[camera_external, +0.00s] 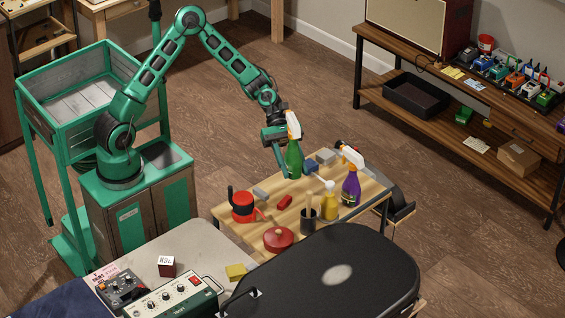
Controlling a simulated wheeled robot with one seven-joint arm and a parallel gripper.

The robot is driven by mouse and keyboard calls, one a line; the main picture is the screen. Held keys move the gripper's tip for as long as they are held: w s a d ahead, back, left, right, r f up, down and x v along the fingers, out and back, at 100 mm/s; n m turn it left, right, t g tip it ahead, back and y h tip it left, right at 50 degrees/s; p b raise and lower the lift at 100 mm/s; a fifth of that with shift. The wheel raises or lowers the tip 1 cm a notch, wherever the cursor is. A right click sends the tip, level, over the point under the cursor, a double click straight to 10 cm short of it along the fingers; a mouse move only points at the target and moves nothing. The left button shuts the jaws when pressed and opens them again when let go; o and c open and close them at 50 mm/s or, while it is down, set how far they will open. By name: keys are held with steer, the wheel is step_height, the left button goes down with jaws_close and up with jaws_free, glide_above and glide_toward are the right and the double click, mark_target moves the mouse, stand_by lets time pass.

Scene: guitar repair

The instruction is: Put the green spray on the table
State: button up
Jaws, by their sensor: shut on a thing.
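The green spray (294,160) is a green bottle with a white and orange trigger head. It is upright at the back left edge of the small wooden table (247,239). My gripper (279,143) comes from above and behind on the left and is shut on the green spray. The fingertips are partly hidden by the bottle. I cannot tell whether the bottle's bottom touches the table or hangs just above it.
The table also holds a purple spray (351,188), a yellow bottle (329,206), a red-and-black pot (242,206), a red round tin (278,239), a dark cup with tools (308,220) and small blocks. A black padded case (340,270) stands in front. A shelf (430,120) is at right.

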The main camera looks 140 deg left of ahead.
steer(key=s+d+f+m+g+h, duration=0.1)
steer(key=s+d, duration=0.1)
steer(key=d, duration=0.2)
steer(key=s+d+f+m+g+h, duration=0.1)
steer(key=s+d+f+m+h, duration=0.1)
steer(key=d, duration=0.3)
steer(key=s+d+f+m+h, duration=0.1)
steer(key=s+d, duration=0.2)
steer(key=d, duration=0.1)
steer(key=shift+s+d+f+g, duration=0.2)
steer(key=shift+s+g, duration=0.1)
steer(key=shift+g, duration=0.1)
steer(key=s+d+f+m+g+h, duration=0.1)
steer(key=s+d+m+g+h, duration=0.25)
steer(key=s+d, duration=0.6)
glide_above(191, 242)
steer(key=shift+m, duration=0.45)
step_height(191, 242, down, 7)
steer(key=shift+s+f, duration=0.1)
steer(key=shift+s, duration=0.05)
steer(key=shift+g+y, duration=0.25)
steer(key=shift+f, duration=2)
steer(key=o, duration=1.4)
steer(key=shift+c, duration=0.2)
